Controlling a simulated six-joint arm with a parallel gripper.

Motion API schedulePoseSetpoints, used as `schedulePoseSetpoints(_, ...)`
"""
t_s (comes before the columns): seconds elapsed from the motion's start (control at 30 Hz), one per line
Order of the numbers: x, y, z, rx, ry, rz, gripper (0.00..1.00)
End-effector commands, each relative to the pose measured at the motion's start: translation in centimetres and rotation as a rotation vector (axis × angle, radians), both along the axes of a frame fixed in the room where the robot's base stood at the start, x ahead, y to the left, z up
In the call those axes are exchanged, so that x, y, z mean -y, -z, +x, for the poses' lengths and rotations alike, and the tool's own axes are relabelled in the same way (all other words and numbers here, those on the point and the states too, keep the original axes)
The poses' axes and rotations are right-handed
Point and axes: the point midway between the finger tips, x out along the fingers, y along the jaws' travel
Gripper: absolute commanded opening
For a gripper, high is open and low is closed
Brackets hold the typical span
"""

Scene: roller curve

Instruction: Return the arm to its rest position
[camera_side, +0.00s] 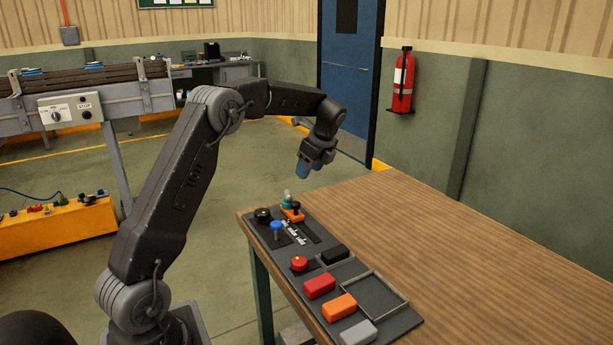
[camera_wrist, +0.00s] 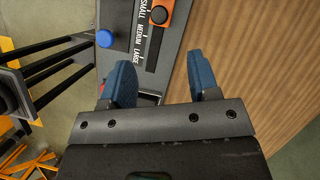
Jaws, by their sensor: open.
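My arm is raised and reaches over the far left corner of the wooden table. My gripper (camera_side: 308,169) hangs above the control panel (camera_side: 338,257), pointing down, with clear air between it and the panel. In the wrist view my gripper (camera_wrist: 165,82) shows two blue fingers spread apart with nothing between them. Below and beyond the fingers are a blue knob (camera_wrist: 106,38) and an orange slider block (camera_wrist: 159,13) beside a scale marked small, medium and large.
The panel carries a black knob (camera_side: 263,215), a red button (camera_side: 299,263), red (camera_side: 319,286), orange (camera_side: 340,307) and grey (camera_side: 358,333) blocks, and an empty tray (camera_side: 405,299). The table's right side (camera_side: 470,260) is bare. A conveyor (camera_side: 90,85) stands at back left.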

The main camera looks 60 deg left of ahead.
Motion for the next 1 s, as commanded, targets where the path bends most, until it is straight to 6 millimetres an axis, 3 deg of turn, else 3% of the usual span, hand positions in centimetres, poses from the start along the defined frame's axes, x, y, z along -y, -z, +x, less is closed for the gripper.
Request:
schedulePoseSetpoints(0.43, 0.1, -0.2, 0.0, 0.002, 0.0, 0.001, 0.55)
schedulePoseSetpoints(0.57, 1.6, -1.4, -0.3, 0.044, -0.027, 0.002, 0.55)
schedulePoseSetpoints(0.77, 8.4, -5.9, -3.1, 0.235, -0.185, -0.021, 0.55)
schedulePoseSetpoints(1.0, 17.5, -9.5, -9.6, 0.486, -0.445, -0.124, 0.55)
